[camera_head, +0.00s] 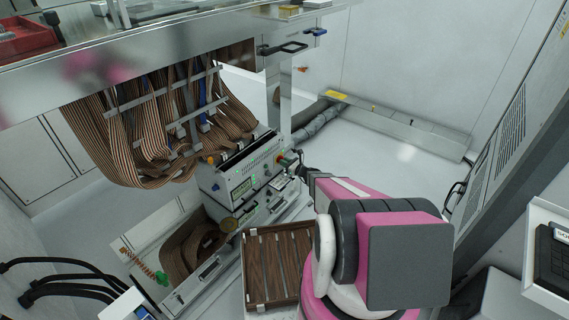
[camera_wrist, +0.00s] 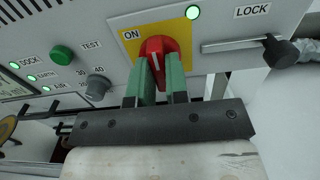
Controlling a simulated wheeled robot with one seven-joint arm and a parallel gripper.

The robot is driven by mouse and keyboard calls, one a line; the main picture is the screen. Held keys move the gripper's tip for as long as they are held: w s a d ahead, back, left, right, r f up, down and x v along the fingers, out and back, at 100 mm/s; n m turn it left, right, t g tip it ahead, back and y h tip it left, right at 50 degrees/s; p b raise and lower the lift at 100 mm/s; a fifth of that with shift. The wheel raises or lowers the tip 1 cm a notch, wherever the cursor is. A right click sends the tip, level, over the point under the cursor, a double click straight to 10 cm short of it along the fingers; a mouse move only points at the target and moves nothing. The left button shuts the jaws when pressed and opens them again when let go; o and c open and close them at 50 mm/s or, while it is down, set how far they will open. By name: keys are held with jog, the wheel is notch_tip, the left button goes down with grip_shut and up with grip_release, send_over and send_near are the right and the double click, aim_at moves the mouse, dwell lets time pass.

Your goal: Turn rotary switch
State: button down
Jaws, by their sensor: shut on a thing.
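The rotary switch (camera_wrist: 158,50) is a red knob with a white pointer line, on a yellow plate (camera_wrist: 123,50) labelled ON in the wrist view. Its pointer line is close to vertical in the picture. My gripper (camera_wrist: 160,75) has green fingers shut on the knob, one on each side. A green lamp (camera_wrist: 192,12) is lit above and right of the knob. In the head view the grey control panel (camera_head: 241,179) stands at the middle, and my pink and grey arm reaches to its right end. The fingers are too small to make out there.
Left of the switch are a green TEST button (camera_wrist: 62,55) and a grey dial (camera_wrist: 97,87). A LOCK lever (camera_wrist: 245,45) is at the right. Ribbon cables (camera_head: 150,125) hang above the panel. A wood-bottomed tray (camera_head: 250,272) lies below. Clear floor (camera_head: 385,150) is behind my arm.

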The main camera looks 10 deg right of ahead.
jog(key=shift+s, duration=0.1)
jog(key=c, duration=1.1)
grip_release()
jog(key=v, duration=1)
jog(key=shift+s+d, duration=0.3)
jog(key=s+a+r+n+g+h, duration=0.2)
jog(key=s+a+r+n+g, duration=0.95)
jog(key=n, duration=0.45)
jog(key=s+d+r+n+h, duration=0.1)
jog(key=s+r+n+h, duration=0.2)
jog(key=n, duration=0.1)
jog(key=s+d+r+n+g+h, duration=0.1)
jog(key=s+d+r+n+h, duration=0.1)
jog(key=s+r+n+h, duration=0.1)
jog(key=s+d+r+n+g+h, duration=0.1)
jog(key=s+d+r+n+h, duration=0.1)
jog(key=s+r+n+h, duration=0.2)
jog(key=shift+s+r+n, duration=0.3)
jog(key=shift+s+r, duration=0.3)
jog(key=shift+s, duration=0.1)
